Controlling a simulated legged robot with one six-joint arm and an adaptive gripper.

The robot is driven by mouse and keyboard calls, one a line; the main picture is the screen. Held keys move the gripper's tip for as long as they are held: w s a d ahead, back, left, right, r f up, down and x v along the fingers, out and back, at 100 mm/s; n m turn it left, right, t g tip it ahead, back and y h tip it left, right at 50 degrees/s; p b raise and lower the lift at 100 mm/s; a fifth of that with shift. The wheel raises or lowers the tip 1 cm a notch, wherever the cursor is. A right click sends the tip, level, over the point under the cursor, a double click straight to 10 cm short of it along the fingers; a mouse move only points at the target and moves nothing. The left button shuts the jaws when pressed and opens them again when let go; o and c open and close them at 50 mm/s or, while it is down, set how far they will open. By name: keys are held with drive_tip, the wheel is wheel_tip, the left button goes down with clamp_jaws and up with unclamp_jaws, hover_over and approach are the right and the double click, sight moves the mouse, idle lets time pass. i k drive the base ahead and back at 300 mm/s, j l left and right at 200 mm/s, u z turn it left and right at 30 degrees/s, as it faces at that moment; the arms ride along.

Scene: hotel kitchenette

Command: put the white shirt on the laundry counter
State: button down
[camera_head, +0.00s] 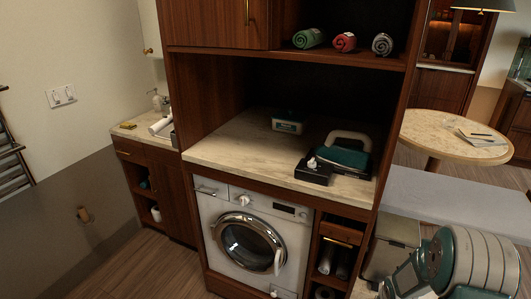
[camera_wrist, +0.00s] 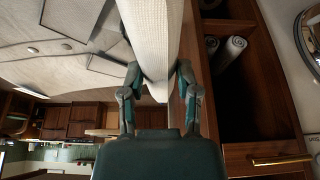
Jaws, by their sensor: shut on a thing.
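A white ribbed cloth, which I take to be the white shirt (camera_wrist: 155,38), hangs between the two fingers of my gripper (camera_wrist: 159,97) in the wrist view. The fingers are shut on it from both sides. The laundry counter (camera_head: 225,148) is a pale marble top above the washing machine in the head view. My arm shows at the lower right of the head view, to the right of the counter and lower. My fingertips and the held cloth cannot be made out clearly there.
An iron (camera_head: 345,152), a black box (camera_head: 313,173) and a small box (camera_head: 287,125) stand on the counter's right and back; its left front is clear. A shelf with rolled towels (camera_head: 344,42) hangs above. The washing machine (camera_head: 250,240) is below. A round table (camera_head: 440,128) stands right.

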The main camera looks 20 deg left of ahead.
sight(238, 144)
drive_tip(key=k+j+u, duration=0.1)
drive_tip(key=j, duration=0.85)
drive_tip(key=j+u, duration=0.1)
drive_tip(key=j, duration=0.8)
